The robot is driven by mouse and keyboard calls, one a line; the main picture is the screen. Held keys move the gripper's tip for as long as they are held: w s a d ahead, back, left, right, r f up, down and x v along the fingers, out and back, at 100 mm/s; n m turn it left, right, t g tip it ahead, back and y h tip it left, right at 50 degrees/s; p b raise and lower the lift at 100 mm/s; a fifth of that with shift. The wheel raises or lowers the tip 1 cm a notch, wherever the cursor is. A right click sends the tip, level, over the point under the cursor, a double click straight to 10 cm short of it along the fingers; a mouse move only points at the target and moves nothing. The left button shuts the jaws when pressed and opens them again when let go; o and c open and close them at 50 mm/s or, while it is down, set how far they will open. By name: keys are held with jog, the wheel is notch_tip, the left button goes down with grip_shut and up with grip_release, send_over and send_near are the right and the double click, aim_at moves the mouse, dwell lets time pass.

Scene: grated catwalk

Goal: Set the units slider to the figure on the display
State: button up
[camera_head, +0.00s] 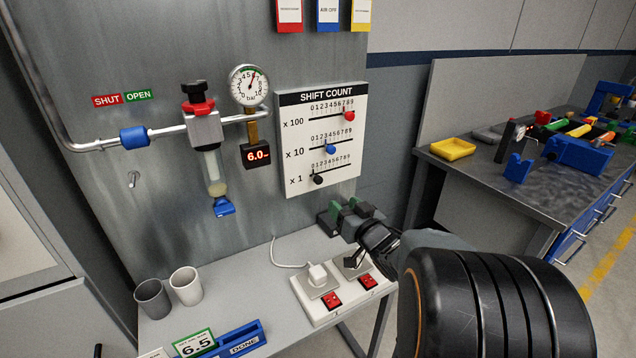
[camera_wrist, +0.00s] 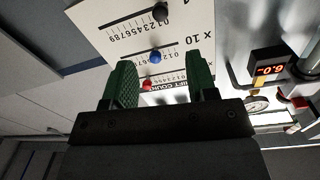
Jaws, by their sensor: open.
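The white SHIFT COUNT board (camera_head: 293,156) has three slots. The red x 100 knob (camera_head: 349,115) sits near the high end, around 8 or 9. The blue x 10 knob (camera_head: 330,149) is near mid-scale. The black x 1 units knob (camera_head: 318,179) is near the low end, around 0 or 1; its exact mark is unclear. The wrist view shows the units knob (camera_wrist: 160,13) inverted, beyond my fingertips. A small display (camera_head: 257,155) glows red, apparently 6.0. My gripper (camera_head: 349,213), green-fingered, is open and empty, below the board's lower right, apart from the knobs.
A gauge (camera_head: 249,86) and a pipe valve (camera_head: 202,123) are left of the board. The grey table (camera_head: 232,278) below holds a socket strip (camera_head: 340,293), two cups and a blue DONE tray (camera_head: 239,343). A cluttered workbench (camera_head: 500,185) stands right.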

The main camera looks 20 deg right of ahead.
aim_at(320, 182)
jog(key=w, duration=0.9)
jog(key=w+a, duration=0.1)
jog(key=w, duration=0.3)
jog(key=shift+w, duration=0.2)
jog(key=shift+c, duration=0.3)
grip_shut()
